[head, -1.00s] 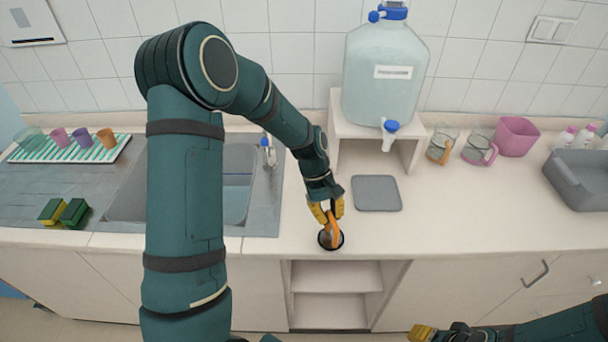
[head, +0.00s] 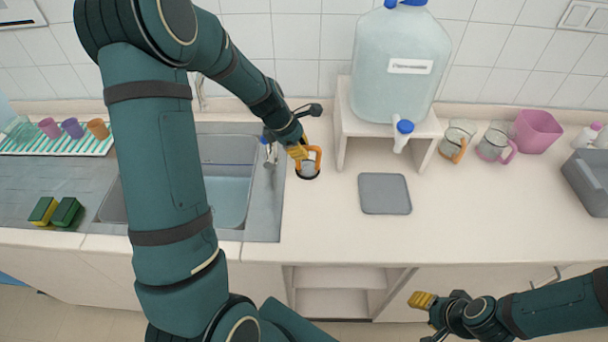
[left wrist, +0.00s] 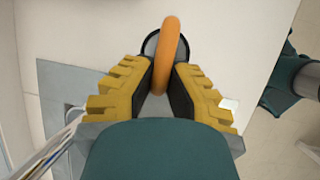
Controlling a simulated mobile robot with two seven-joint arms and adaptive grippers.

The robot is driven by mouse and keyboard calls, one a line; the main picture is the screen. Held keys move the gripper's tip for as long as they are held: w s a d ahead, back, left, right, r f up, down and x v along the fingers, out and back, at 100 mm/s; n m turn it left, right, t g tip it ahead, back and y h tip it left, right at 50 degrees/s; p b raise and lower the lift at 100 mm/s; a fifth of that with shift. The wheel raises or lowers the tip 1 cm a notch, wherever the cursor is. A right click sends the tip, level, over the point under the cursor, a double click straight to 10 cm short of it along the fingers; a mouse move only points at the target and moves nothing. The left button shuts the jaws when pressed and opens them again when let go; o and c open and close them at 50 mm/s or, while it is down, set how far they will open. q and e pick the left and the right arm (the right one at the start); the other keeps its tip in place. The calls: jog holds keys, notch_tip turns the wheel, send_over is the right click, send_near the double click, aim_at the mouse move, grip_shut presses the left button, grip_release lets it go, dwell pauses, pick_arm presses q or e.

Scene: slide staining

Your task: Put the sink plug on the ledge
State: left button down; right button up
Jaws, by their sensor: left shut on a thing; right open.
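The sink plug (head: 308,172) is a dark round disc with an upright orange ring handle. My left gripper (head: 304,154) is shut on the handle, just right of the sink's steel rim (head: 264,205). In the left wrist view the orange ring (left wrist: 171,50) stands between the yellow fingers, with part of the dark disc beyond it. I cannot tell whether the disc touches the counter. A narrow ledge (head: 315,108) seems to run along the wall behind the counter. My right gripper (head: 425,308) is open and empty, low in front of the counter.
A sink basin (head: 230,185) with a tap (head: 269,150) lies to the left. A water jug (head: 400,65) on a white stand (head: 343,130) is at the right, with a grey mat (head: 385,194) in front. The counter (head: 325,225) around the plug is clear.

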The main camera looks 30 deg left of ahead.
aim_at(301, 167)
pick_arm(q)
notch_tip(301, 167, down, 7)
jog(key=shift+f+b, duration=0.1)
jog(key=shift+b, duration=0.3)
jog(key=shift+w+f, duration=0.1)
jog(key=shift+f, duration=0.2)
jog(key=c, duration=1.1)
grip_release()
jog(key=shift+r, duration=0.15)
